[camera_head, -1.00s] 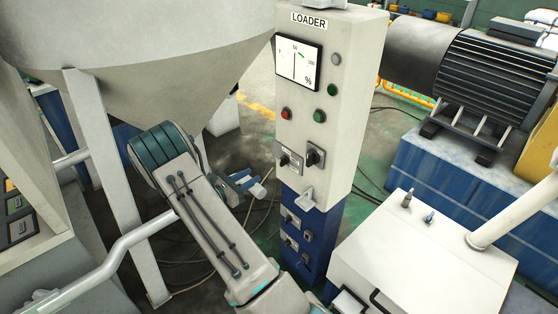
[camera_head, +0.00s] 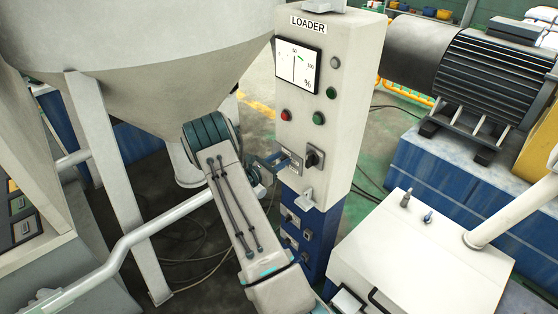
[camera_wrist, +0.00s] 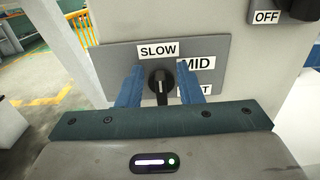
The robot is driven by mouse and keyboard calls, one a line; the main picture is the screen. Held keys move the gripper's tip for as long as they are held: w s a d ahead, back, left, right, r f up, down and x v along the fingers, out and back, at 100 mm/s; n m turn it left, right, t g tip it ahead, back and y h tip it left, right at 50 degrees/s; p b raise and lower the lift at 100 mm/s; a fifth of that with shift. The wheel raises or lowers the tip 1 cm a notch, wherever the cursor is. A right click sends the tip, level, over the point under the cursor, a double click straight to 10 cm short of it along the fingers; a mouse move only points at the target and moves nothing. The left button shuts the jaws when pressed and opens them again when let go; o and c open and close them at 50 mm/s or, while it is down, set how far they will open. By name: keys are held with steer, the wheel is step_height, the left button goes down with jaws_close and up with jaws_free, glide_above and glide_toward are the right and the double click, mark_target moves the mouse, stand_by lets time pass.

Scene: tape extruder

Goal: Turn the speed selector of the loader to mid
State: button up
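The loader (camera_head: 345,125) is a tall white cabinet with a blue base. In the wrist view its speed selector (camera_wrist: 161,84) is a black knob on a grey plate (camera_wrist: 232,52). The knob's white mark points up toward the SLOW label (camera_wrist: 158,50). The MID label (camera_wrist: 198,64) is to the upper right, partly covered by a finger, and a third label is mostly hidden. My gripper (camera_wrist: 160,68) is open, with one blue finger on each side of the knob and visible gaps. In the head view my gripper (camera_head: 272,161) is at the loader's front and covers the selector.
A second black knob (camera_head: 314,157) is right of my gripper, with an OFF label (camera_wrist: 266,17) nearby. Red (camera_head: 286,115) and green (camera_head: 319,118) buttons sit above. A large hopper (camera_head: 170,70) is left, a white box (camera_head: 420,260) right.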

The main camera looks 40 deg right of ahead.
steer(key=c, duration=0.7)
